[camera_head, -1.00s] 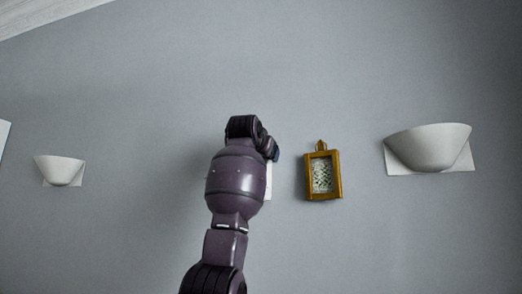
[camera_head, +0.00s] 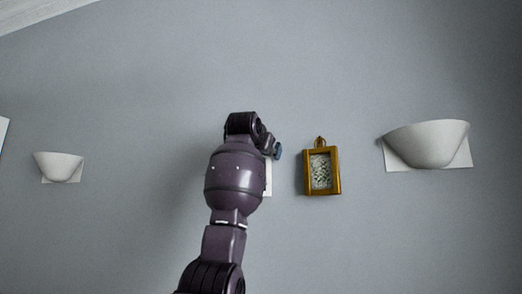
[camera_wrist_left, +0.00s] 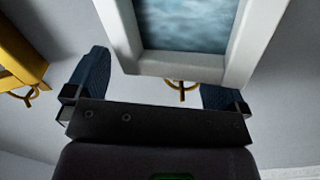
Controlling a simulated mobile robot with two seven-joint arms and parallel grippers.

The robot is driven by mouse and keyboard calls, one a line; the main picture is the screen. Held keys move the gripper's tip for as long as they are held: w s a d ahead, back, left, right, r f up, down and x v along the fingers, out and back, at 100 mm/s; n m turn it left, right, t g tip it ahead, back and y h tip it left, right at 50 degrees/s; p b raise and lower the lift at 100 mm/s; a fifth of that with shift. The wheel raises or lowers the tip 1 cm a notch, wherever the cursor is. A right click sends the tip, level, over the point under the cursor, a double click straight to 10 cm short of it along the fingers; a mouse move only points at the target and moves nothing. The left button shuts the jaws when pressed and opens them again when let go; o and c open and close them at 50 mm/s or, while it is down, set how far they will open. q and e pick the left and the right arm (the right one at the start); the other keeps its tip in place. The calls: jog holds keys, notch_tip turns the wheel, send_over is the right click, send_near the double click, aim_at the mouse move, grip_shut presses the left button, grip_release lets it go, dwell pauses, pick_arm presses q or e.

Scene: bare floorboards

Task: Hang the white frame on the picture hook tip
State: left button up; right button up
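The white frame (camera_wrist_left: 180,64) holds a blue, watery picture and fills the top middle of the left wrist view. In the head view only a thin white strip of it (camera_head: 268,178) shows beside my arm. A small brass hook (camera_wrist_left: 182,88) shows at the frame's near edge; whether the frame bears on its tip I cannot tell. My left gripper (camera_wrist_left: 155,88) has its dark blue fingers spread wide, with a gap between the left finger and the frame. In the head view a blue fingertip (camera_head: 278,152) shows. My right gripper is not in view.
A gold-framed picture (camera_head: 338,174) hangs on the grey wall just right of my arm, and its corner and brass hook show in the left wrist view (camera_wrist_left: 22,60). White wall lamps stick out at left (camera_head: 59,167) and right (camera_head: 428,146). The wall above is bare.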

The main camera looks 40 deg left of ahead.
pick_arm(q)
jog(key=b+v, duration=0.3)
jog(key=v, duration=0.7)
jog(key=shift+s+d+b, duration=0.2)
jog(key=shift+s+b, duration=0.2)
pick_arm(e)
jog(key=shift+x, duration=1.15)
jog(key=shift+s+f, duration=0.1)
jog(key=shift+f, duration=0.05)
